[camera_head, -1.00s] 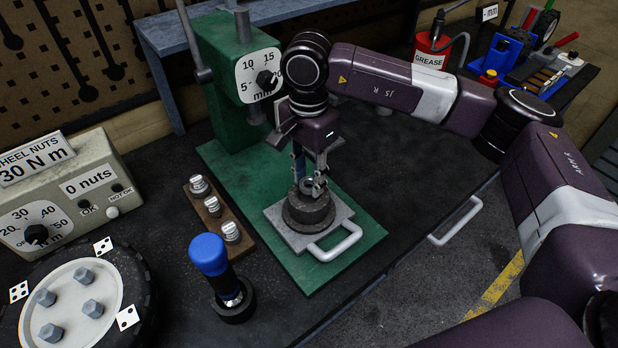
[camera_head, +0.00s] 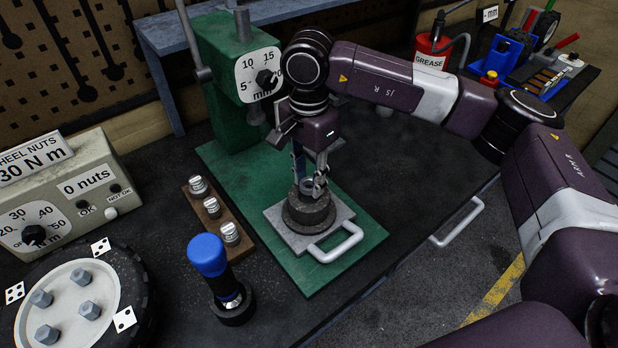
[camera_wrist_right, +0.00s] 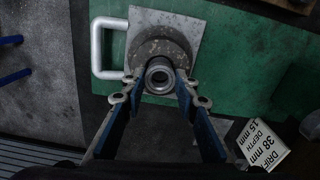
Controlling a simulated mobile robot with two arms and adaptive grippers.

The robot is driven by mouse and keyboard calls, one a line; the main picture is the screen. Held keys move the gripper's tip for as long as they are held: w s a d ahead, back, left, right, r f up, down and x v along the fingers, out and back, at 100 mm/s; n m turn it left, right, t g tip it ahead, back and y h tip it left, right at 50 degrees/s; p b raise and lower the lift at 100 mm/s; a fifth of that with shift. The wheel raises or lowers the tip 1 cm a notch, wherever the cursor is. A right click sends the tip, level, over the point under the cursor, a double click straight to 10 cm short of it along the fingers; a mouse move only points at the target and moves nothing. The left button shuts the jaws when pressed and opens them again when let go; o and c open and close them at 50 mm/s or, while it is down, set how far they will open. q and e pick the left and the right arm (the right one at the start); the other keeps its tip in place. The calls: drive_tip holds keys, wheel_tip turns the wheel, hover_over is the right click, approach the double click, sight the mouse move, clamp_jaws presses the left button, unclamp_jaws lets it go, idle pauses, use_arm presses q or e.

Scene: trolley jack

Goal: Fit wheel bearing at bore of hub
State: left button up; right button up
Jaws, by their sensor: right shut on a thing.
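The wheel bearing (camera_wrist_right: 159,76) is a small bright metal ring. My right gripper (camera_head: 309,184) is shut on it and points down over the hub. The right wrist view shows the ring between the two fingertips (camera_wrist_right: 160,85). The hub (camera_head: 308,212) is a dark round block on a grey plate (camera_head: 279,225) with a white handle; it also shows in the right wrist view (camera_wrist_right: 168,47). The bearing is at the top of the hub around its bore. I cannot tell how deep it sits, as the fingers partly hide the bore. My left gripper is not in view.
A green press (camera_head: 222,130) with a dial stands behind the hub on a green base. Left are a block with several metal pieces (camera_head: 211,207), a blue-handled tool (camera_head: 208,255), a wheel (camera_head: 75,300) and a nut-torque box (camera_head: 70,195).

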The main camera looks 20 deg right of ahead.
sight(309, 183)
drive_tip(key=shift+f, duration=0.2)
drive_tip(key=shift+f+b, duration=0.3)
drive_tip(key=shift+b, duration=0.2)
drive_tip(key=shift+f+b, duration=0.65)
drive_tip(key=shift+f, duration=0.1)
drive_tip(key=o, duration=1.3)
drive_tip(key=shift+c, duration=0.2)
wheel_tip(309, 183, up, 12)
